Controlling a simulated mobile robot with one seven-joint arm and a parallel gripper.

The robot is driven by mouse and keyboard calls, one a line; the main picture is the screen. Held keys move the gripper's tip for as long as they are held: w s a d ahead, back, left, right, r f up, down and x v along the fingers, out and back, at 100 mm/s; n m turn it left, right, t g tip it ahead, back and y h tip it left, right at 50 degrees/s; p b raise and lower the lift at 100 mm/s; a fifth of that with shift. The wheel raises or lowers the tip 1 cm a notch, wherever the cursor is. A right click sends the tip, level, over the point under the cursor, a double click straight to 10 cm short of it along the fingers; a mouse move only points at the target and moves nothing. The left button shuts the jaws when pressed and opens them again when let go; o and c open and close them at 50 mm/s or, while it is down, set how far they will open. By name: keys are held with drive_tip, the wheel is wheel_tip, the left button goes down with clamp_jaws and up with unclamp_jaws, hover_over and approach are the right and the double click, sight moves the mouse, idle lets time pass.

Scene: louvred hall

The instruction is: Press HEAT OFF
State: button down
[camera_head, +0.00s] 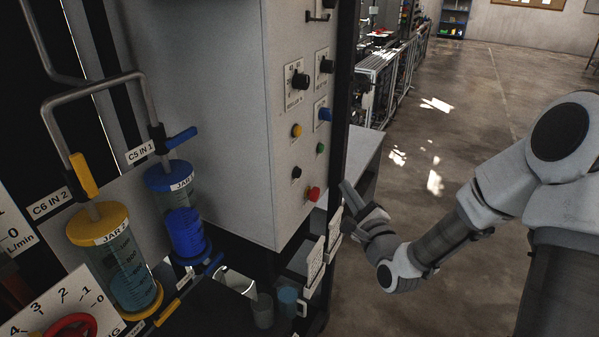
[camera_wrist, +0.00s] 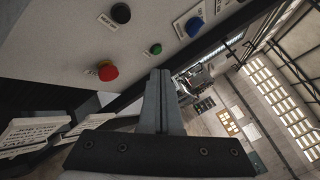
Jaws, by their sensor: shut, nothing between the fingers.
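A grey control panel (camera_head: 300,150) carries several small buttons. A red button (camera_head: 313,194) sits lowest, a green button (camera_head: 320,148) above it, a black button (camera_head: 296,172) to its upper left and a yellow button (camera_head: 296,131) higher. The wrist view shows the red button (camera_wrist: 108,70), green button (camera_wrist: 155,48) and black button (camera_wrist: 121,13). My gripper (camera_head: 346,190) is shut and empty, just right of the panel's edge. In the wrist view its fingertips (camera_wrist: 160,72) appear right of the red button; no contact is visible.
Black knobs (camera_head: 300,80) and a blue knob (camera_head: 323,114) sit higher on the panel. Jars with yellow (camera_head: 98,223) and blue (camera_head: 168,175) lids stand at left. White label cards (camera_head: 315,262) and cups (camera_head: 288,300) are below the panel. Open floor (camera_head: 450,130) lies to the right.

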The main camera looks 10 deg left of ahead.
sight(298, 173)
drive_tip(key=w+a, duration=0.3)
drive_tip(key=a, duration=0.5)
drive_tip(key=shift+a, duration=0.2)
drive_tip(key=shift+a+b, duration=0.1)
drive_tip(key=shift+b, duration=0.25)
idle(1.7)
drive_tip(key=shift+w+a, duration=0.2)
drive_tip(key=shift+a, duration=0.05)
drive_tip(key=shift+w+a+b, duration=0.1)
drive_tip(key=shift+a+b, duration=0.25)
drive_tip(key=shift+a, duration=0.05)
idle(0.6)
idle(0.4)
drive_tip(key=shift+s+d, duration=0.3)
drive_tip(key=shift+d, duration=0.5)
